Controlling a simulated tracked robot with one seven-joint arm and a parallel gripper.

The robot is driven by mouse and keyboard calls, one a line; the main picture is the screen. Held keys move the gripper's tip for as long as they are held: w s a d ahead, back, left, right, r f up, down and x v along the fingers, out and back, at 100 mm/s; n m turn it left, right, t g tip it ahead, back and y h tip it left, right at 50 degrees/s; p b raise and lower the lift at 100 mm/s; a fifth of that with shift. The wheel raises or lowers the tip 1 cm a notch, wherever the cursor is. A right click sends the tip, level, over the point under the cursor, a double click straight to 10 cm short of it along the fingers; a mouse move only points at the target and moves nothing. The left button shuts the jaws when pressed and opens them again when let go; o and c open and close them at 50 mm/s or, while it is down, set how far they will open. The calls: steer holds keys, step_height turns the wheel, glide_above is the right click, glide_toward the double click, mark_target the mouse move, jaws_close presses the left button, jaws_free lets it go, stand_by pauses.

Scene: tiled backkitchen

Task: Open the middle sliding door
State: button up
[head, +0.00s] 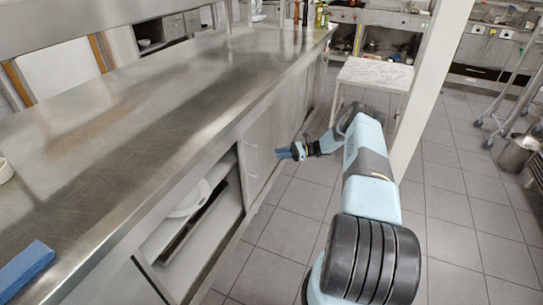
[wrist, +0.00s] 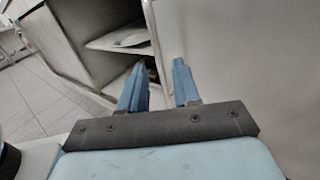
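A pale grey sliding door (head: 268,135) closes the cabinet front under the steel counter, just beyond an open compartment. A thin handle (head: 251,160) shows on it near its near edge. In the wrist view the door (wrist: 240,60) fills the right side, with its edge running down between my fingers. My gripper (head: 287,152) is in front of the door. Its two blue fingers (wrist: 159,64) are apart, the left one over the opening and the right one over the door panel. I see nothing held; whether a finger touches the door cannot be told.
The open compartment (head: 150,245) holds white plates (head: 190,200) on a shelf. The steel counter (head: 150,110) runs above.

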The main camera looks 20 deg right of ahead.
steer(key=shift+s+d, duration=0.15)
steer(key=shift+d, duration=0.8)
steer(key=s+a+r+n+g+h, duration=0.1)
steer(key=a+r+n+g+h, duration=0.2)
steer(key=r, duration=0.8)
steer(key=a+r+n+g+h, duration=0.1)
steer(key=a+r+n+h, duration=0.3)
steer(key=r, duration=0.8)
steer(key=s+a+r+n+h, duration=0.2)
steer(key=s+a+r, duration=0.3)
steer(key=r, duration=0.5)
steer(key=s+a+r+n+h, duration=0.2)
steer(key=s+r, duration=0.5)
steer(key=r, duration=0.2)
steer(key=s+a+r+n+t+h, duration=0.1)
steer(key=s+r+n+t+h, duration=0.1)
steer(key=s+r, duration=0.55)
steer(key=s+a+r+n+t+h, duration=0.1)
steer(key=s+a+r+n+h, duration=0.2)
steer(key=s, duration=0.8)
steer(key=s+d+r+n+t+h, duration=0.1)
steer(key=s+t, duration=0.1)
steer(key=s, duration=0.7)
steer(key=s+d+n+t, duration=0.2)
steer(key=s, duration=0.7)
steer(key=shift+s+r+n+h, duration=0.25)
steer(key=shift+r+n+h, duration=0.05)
steer(key=shift+r+h, duration=0.1)
